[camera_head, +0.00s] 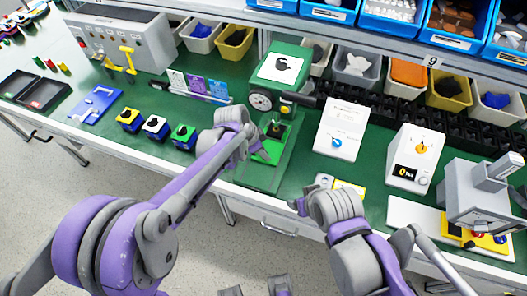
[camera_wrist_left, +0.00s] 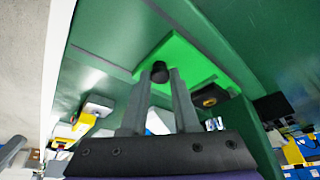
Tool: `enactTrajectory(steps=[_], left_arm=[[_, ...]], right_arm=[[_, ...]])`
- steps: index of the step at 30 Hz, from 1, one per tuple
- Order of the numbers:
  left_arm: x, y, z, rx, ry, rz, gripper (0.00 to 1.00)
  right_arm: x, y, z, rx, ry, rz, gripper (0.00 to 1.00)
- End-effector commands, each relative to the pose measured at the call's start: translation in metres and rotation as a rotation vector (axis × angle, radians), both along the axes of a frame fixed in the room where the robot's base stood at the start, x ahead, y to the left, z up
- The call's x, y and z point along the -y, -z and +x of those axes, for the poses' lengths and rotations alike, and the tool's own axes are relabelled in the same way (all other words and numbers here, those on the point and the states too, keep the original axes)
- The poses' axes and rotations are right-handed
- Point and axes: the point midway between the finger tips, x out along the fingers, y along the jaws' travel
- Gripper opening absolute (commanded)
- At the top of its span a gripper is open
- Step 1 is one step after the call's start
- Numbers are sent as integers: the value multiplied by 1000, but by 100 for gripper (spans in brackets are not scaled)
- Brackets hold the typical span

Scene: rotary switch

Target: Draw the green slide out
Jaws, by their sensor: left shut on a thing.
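The bright green slide (camera_head: 270,152) is a flat plate low in the green press (camera_head: 290,52), near its base. In the left wrist view the slide (camera_wrist_left: 188,58) has a short black knob (camera_wrist_left: 159,72). My left gripper (camera_head: 258,148) reaches in at the front of the press, and in the wrist view its two grey fingers (camera_wrist_left: 160,85) are shut on the knob. The arm and fingers hide part of the slide in the head view. My right arm's end (camera_head: 318,205) hangs over the bench's front edge; its fingers are not clear.
A dial gauge (camera_head: 262,100) and black handle sit on the press above the slide. A white box with a blue knob (camera_head: 342,128) stands to the right. Open floor lies before the bench.

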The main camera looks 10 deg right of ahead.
Motion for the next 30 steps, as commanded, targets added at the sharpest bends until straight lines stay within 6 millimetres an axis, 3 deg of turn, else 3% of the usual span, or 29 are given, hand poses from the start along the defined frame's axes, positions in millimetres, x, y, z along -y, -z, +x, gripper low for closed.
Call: enactTrajectory(steps=[8,21,30], left_arm=[[-4,0,-5,1,0,0,0],[-61,0,-89,1,0,1,0],[-73,-1,-108,0,0,1,0]], right_arm=[[0,2,0,-1,0,0,68],[0,17,-4,-8,0,0,68],[0,17,-4,-8,0,0,68]])
